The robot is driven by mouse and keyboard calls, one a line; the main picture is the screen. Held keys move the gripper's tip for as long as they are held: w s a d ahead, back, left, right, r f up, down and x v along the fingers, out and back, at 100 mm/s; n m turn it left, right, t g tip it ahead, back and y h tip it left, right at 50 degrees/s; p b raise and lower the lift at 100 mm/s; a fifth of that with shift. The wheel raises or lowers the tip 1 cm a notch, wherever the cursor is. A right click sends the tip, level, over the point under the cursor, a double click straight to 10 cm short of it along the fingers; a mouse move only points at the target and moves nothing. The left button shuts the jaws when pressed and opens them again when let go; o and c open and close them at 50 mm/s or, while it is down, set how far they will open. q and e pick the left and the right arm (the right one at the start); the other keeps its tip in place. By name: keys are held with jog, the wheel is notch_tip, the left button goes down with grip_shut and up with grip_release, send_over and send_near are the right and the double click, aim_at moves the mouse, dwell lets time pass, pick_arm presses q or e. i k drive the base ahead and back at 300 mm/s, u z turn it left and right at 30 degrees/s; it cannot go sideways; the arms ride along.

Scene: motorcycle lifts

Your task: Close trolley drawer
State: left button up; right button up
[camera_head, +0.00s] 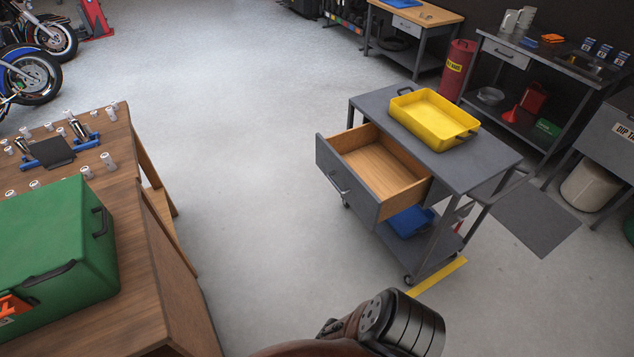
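The grey trolley (478,162) stands right of the middle of the head view, on wheels. Its drawer (348,182) is pulled well out toward the left of the picture. The drawer has a grey front with a bar handle (339,184) and a bare wooden inside that looks empty. Part of one of my arms, brown with a dark ribbed joint, shows at the bottom middle, apart from the trolley. Neither of my grippers shows.
A yellow tray (434,118) sits on the trolley top, and a blue one (411,221) on its lower shelf. A wooden bench (143,265) with a green case (52,250) stands at the left. Open floor (245,215) lies between bench and trolley. A grey mat (537,217) lies right of the trolley.

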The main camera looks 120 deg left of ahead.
aim_at(378, 180)
jog(key=u, duration=3.7)
